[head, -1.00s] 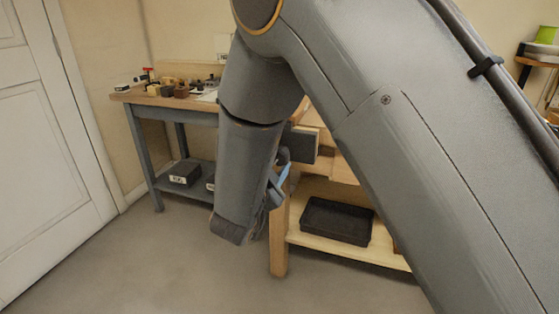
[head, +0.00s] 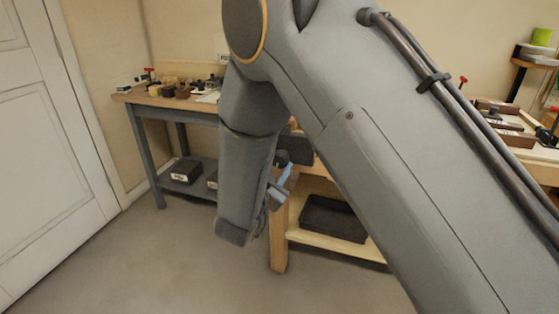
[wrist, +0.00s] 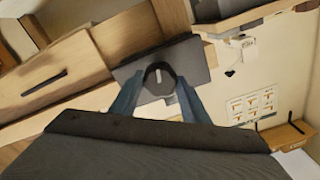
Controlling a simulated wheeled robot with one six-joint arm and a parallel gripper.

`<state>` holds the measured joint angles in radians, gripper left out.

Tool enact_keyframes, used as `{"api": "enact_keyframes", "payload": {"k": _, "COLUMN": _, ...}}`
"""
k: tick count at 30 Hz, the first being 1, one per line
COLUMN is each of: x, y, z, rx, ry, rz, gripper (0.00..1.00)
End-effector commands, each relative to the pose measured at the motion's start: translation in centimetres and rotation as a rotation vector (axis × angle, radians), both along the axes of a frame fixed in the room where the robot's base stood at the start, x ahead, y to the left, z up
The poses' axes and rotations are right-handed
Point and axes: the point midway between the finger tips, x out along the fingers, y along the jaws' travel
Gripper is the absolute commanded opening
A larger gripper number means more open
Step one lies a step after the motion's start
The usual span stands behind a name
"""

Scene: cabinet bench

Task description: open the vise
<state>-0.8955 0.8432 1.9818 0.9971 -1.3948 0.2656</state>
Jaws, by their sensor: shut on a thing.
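The vise shows in the wrist view as a dark grey jaw plate (wrist: 198,62) against the wooden bench. A dark round handle hub (wrist: 158,70) with a pale mark stands out in front of it. My gripper (wrist: 157,96) has its two blue fingers on either side of the hub, shut on it. In the head view my gripper (head: 279,184) shows only in part beside my forearm, next to the dark vise jaw (head: 297,149) at the bench end. My arm hides most of the vise there.
The wooden bench (head: 278,240) has a black tray (head: 333,219) on its lower shelf. A second workbench (head: 170,102) with small items stands at the back left, by a white door (head: 50,150). The floor in front is clear. A drawer handle (wrist: 44,83) shows in the wrist view.

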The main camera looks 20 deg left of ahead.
Motion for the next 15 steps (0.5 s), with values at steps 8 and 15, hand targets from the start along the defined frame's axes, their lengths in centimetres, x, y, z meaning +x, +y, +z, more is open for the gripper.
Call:
{"api": "enact_keyframes", "payload": {"k": 8, "x": -0.03, "y": 0.03, "z": -0.03, "rx": -0.007, "ry": 0.000, "rz": 0.001, "gripper": 0.22}}
{"api": "enact_keyframes", "payload": {"k": 15, "x": -0.09, "y": 0.00, "z": 0.07, "rx": -0.053, "ry": 0.005, "rz": 0.001, "gripper": 0.22}}
